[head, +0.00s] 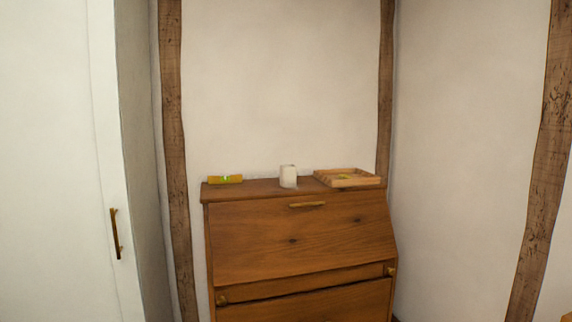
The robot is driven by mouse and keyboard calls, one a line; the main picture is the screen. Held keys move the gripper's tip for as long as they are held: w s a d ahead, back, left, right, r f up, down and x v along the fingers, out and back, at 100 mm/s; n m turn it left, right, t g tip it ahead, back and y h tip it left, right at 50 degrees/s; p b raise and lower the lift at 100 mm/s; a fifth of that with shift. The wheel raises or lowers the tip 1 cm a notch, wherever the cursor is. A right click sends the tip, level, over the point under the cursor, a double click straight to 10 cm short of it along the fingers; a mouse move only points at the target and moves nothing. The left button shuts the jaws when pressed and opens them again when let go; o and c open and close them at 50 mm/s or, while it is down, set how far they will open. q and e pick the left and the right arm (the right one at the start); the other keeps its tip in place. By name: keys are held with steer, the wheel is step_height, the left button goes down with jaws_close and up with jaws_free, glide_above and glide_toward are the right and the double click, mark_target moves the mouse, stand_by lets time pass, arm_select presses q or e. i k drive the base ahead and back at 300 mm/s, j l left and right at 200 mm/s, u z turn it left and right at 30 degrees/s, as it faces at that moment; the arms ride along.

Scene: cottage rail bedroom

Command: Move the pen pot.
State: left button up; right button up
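A small white pot (288,177), which looks like the pen pot, stands upright on the top of a wooden bureau (260,189). Neither of my grippers shows in the head view.
A yellow-green level-like block (225,179) lies left of the pot. A shallow wooden tray (347,184) with a small yellowish thing sits to its right. The bureau has a sloping front with a handle (307,205). A white door (60,170) stands at left.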

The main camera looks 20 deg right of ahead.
mark_target(288, 173)
steer(key=i+l+u, duration=0.3)
steer(key=i+l, duration=0.3)
steer(key=i, duration=0.4)
steer(key=i+l+u, duration=0.25)
steer(key=i+l, duration=0.55)
steer(key=i, duration=0.1)
